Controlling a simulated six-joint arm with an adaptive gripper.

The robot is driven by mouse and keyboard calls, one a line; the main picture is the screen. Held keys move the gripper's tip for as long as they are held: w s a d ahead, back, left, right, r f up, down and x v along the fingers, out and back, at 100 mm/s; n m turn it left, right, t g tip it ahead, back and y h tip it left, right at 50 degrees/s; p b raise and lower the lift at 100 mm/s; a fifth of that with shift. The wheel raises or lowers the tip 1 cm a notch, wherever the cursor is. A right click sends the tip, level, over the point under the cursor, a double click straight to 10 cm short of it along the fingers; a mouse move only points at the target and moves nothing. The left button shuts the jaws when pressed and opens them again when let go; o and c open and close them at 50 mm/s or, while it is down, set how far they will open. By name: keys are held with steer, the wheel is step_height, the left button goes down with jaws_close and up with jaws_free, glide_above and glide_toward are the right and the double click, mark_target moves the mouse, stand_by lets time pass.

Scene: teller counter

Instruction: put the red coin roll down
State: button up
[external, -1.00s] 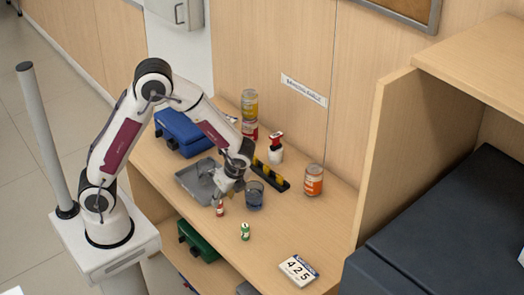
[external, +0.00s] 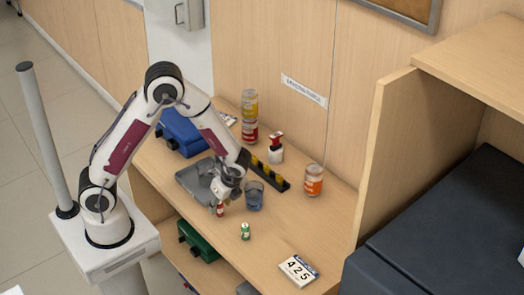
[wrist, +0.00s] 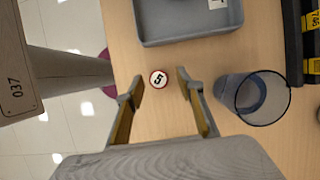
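The red coin roll (external: 220,210) stands upright on the wooden counter, near its front edge. In the wrist view its round white end with a 5 and a red rim (wrist: 158,79) lies between my fingertips. My gripper (wrist: 159,82) is open, with a visible gap on each side of the roll. In the external view my gripper (external: 217,204) is low over the counter and partly covers the roll. A green coin roll (external: 245,231) stands apart to the right and nearer the front.
A blue-grey tumbler (external: 254,196) stands close to the right of my gripper. A grey tray (external: 190,181) lies behind it to the left. A black rack with yellow parts (external: 270,176), cans and a number calendar (external: 298,270) are farther off. The counter's right front is mostly clear.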

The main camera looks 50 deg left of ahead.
steer(key=shift+x, duration=1.25)
jaws_close()
